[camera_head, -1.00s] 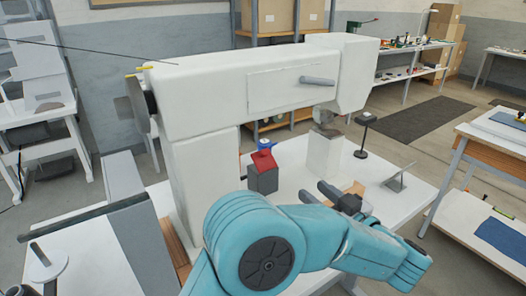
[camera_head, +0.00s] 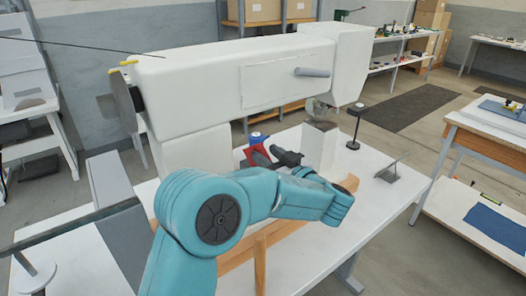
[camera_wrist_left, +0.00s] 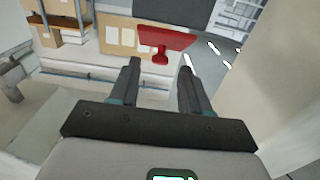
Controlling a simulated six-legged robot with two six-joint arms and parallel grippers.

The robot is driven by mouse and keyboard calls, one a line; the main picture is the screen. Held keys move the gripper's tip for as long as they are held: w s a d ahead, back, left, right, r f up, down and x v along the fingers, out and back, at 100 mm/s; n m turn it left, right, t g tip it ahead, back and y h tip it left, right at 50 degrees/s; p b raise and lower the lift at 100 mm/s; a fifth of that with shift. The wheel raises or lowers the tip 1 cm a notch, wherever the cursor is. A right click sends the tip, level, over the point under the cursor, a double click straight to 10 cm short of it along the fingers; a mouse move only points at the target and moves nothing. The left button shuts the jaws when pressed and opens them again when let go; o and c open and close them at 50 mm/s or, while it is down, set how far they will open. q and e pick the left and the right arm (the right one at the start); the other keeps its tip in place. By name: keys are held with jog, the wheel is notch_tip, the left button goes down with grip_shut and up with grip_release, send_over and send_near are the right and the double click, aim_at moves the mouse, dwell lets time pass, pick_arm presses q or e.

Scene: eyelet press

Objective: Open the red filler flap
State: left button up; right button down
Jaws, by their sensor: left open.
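The red filler flap (camera_head: 258,155) sits on a dark grey box at the machine's base, partly hidden by my left gripper and arm in the head view. In the left wrist view the red flap (camera_wrist_left: 166,40) shows as a wide plate with a small red knob, just beyond the fingertips. My left gripper (camera_head: 279,156) is beside the flap on its right side. In the left wrist view the left gripper (camera_wrist_left: 160,68) is open, with nothing between its fingers. I cannot tell whether a finger touches the knob. My right gripper is not in view.
The large white press (camera_head: 230,90) arches above and behind the flap. A blue part (camera_head: 257,138) stands right behind it. A white post (camera_head: 319,146), a black stand (camera_head: 355,125) and a wooden rail (camera_head: 262,243) are near my arm. The table's right side (camera_head: 375,205) is mostly clear.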

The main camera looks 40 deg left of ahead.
pick_arm(q)
jog(key=shift+x, duration=1.2)
grip_shut()
jog(key=shift+d+f+b, duration=0.1)
jog(key=shift+f+b, duration=0.1)
jog(key=shift+b, duration=0.1)
jog(key=shift+s+d+f+t+y+b, duration=0.15)
jog(key=shift+d+t+y+b, duration=0.15)
jog(key=shift+y+b, duration=0.7)
jog(key=shift+d+y, duration=0.15)
jog(key=shift+y, duration=0.15)
jog(key=shift+r, duration=0.3)
grip_release()
